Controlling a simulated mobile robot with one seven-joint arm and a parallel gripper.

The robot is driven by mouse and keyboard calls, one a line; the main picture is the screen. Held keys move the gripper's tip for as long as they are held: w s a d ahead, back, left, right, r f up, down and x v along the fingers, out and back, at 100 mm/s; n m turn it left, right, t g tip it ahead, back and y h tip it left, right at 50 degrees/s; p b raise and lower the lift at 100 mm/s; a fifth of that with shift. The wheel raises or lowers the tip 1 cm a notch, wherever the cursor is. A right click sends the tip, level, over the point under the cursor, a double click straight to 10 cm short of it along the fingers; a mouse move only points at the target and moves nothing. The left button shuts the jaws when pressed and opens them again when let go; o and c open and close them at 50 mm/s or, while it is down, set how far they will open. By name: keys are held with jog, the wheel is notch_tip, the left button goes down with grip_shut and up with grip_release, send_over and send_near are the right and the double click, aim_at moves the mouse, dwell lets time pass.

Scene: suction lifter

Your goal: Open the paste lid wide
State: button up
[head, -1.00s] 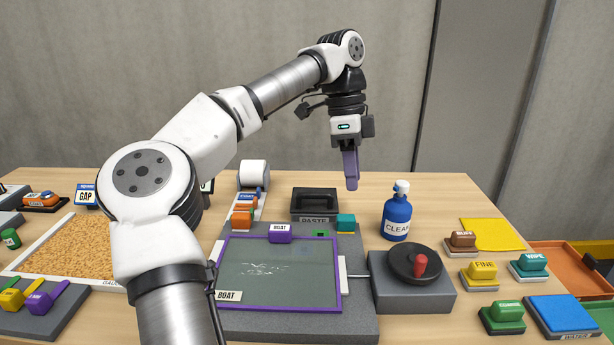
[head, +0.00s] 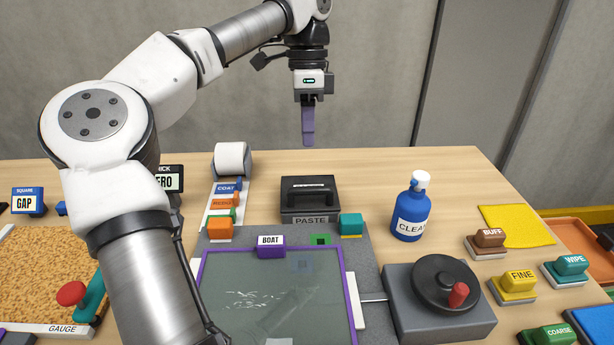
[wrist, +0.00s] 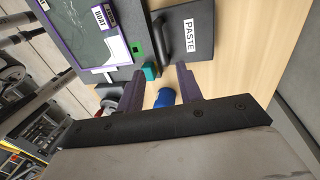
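The paste box (head: 312,219) is a dark box with a PASTE label on its front, standing behind the purple-framed plate. Its lid (head: 292,188) lies shut on top and carries a raised black handle (head: 310,182). The box also shows in the wrist view (wrist: 195,50), with the handle (wrist: 162,38) on its left side. My gripper (head: 308,140) points down in the air above the box, apart from it. In the wrist view my gripper's (wrist: 160,85) two purple fingers stand apart with nothing between them.
A teal block (head: 351,224) stands at the box's right front corner. A blue CLEAN bottle (head: 411,212) is farther right, and a white roll (head: 233,159) stands to the left. A crank wheel (head: 444,284) is at front right. Bare table lies between box and bottle.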

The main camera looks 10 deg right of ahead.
jog(key=f, duration=0.3)
jog(key=s+f, duration=0.1)
jog(key=f, duration=0.3)
jog(key=s+f, duration=0.1)
jog(key=f, duration=0.2)
jog(key=shift+a+f, duration=0.2)
jog(key=shift+f, duration=0.05)
grip_shut()
jog(key=shift+p, duration=0.3)
